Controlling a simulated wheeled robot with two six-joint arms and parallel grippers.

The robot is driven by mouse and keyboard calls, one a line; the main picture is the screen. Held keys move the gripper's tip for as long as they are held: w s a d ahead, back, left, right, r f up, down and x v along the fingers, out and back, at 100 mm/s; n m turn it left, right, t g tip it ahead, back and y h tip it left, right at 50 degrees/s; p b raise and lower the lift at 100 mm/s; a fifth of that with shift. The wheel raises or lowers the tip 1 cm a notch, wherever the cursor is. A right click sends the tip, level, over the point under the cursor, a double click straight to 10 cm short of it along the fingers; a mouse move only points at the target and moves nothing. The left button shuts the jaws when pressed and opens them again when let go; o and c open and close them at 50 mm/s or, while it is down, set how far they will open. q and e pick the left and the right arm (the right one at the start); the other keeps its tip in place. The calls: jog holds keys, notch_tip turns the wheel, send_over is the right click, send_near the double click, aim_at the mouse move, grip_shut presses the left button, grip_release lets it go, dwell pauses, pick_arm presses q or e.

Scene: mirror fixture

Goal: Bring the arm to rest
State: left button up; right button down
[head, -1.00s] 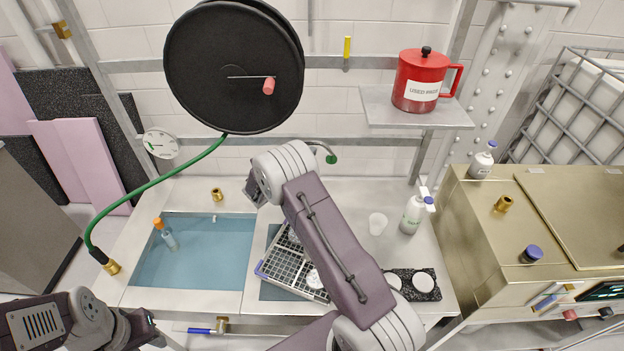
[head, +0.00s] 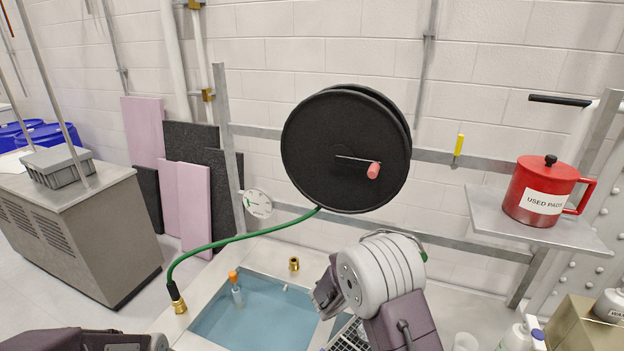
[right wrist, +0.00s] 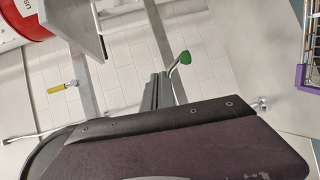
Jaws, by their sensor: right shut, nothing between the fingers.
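My right arm (head: 375,275) rises from the bottom of the head view, with its wrist end bent beside the right side of the water basin. My right gripper (right wrist: 158,80) shows in the right wrist view as narrow dark grey fingers, shut and empty, with the wall behind them. A large purple and black part of my own arm fills the lower part of that view. Part of my left arm (head: 80,341) shows at the bottom left of the head view; its gripper is out of frame.
A blue water basin (head: 215,325) holds an orange-capped bottle (head: 236,290). A black hose reel (head: 345,150) hangs above it, with a green hose running left. A red pot (head: 541,192) stands on a wall shelf (head: 480,210). A grey cabinet (head: 95,235) stands at left.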

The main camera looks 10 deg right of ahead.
jog(key=s+d+r+m+g, duration=0.3)
jog(key=s+d+r+m, duration=0.1)
jog(key=s+r, duration=0.1)
jog(key=s+a+f+m+g+y, duration=0.2)
jog(key=s+f+g+y, duration=0.3)
jog(key=s, duration=0.8)
jog(key=s+a+f+m+y, duration=0.1)
jog(key=s+a+f+y, duration=0.5)
jog(key=a, duration=0.3)
jog(key=w+a+f+n+t+y, duration=0.1)
jog(key=w+a+f+t+y, duration=0.1)
jog(key=a, duration=0.6)
jog(key=shift+w+f+y, duration=0.15)
jog(key=shift+f+y, duration=0.45)
jog(key=shift+f, duration=0.05)
jog(key=shift+a, duration=0.15)
